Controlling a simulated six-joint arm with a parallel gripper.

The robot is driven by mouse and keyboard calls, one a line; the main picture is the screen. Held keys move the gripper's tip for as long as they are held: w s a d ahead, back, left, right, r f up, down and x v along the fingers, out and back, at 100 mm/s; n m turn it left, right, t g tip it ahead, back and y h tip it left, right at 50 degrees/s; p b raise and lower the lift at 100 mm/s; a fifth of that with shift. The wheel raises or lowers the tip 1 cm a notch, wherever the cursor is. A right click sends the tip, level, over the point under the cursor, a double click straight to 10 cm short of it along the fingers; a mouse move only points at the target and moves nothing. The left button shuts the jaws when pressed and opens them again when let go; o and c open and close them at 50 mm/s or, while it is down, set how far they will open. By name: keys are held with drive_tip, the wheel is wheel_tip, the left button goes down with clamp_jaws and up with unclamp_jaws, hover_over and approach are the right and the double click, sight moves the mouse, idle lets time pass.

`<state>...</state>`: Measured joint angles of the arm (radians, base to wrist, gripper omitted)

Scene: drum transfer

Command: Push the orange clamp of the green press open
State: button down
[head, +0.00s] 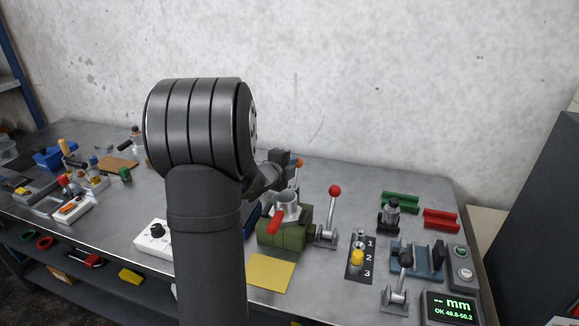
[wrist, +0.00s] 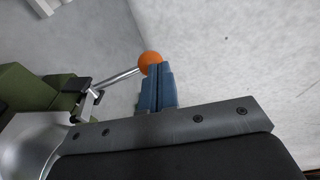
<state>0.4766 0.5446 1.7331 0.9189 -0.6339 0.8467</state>
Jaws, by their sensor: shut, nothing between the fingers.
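The green press (head: 284,239) stands on the bench right of my arm in the head view, with a grey funnel-like top and a red handle in front. Its orange clamp knob (head: 299,162) sits on a metal lever behind it. In the wrist view the orange knob (wrist: 149,58) is at the end of a silver rod leading to the green body (wrist: 25,90). My gripper (wrist: 157,68) is shut and empty, its blue fingertips right at the knob and partly covering it. I cannot tell whether they touch. In the head view my gripper (head: 283,157) is beside the knob, partly hidden.
A red-knobbed lever (head: 334,191) stands right of the press, near a numbered selector plate (head: 359,257). A yellow sheet (head: 270,271) lies in front. Green (head: 401,201) and red (head: 441,218) blocks are farther right. The concrete wall (head: 400,90) rises behind the bench.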

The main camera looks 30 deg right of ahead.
drive_tip(key=shift+g+y, duration=0.7)
drive_tip(key=shift+y, duration=0.1)
drive_tip(key=shift+w+r+x, duration=0.1)
drive_tip(key=shift+w+x, duration=0.05)
drive_tip(key=shift+x, duration=0.65)
drive_tip(key=shift+w+r+x, duration=0.1)
drive_tip(key=shift+w+x, duration=0.1)
drive_tip(key=shift+x, duration=0.65)
drive_tip(key=shift+w+r+x, duration=0.1)
drive_tip(key=shift+w+x, duration=0.05)
drive_tip(key=shift+x, duration=0.65)
drive_tip(key=shift+w+d+f+n+g+y, duration=0.15)
drive_tip(key=shift+w+d+f+g+y, duration=0.1)
drive_tip(key=shift+w+d+f, duration=0.35)
drive_tip(key=shift+w+d+f+n+g+y, duration=0.15)
drive_tip(key=shift+w+d+f+y, duration=0.2)
drive_tip(key=shift+f, duration=0.45)
drive_tip(key=shift+w+a+f, duration=0.1)
drive_tip(key=shift+f, duration=0.05)
drive_tip(key=a+r, duration=0.3)
drive_tip(key=r, duration=1)
drive_tip(key=shift+w+a+r, duration=0.2)
drive_tip(key=shift+r, duration=0.1)
drive_tip(key=shift+f, duration=0.1)
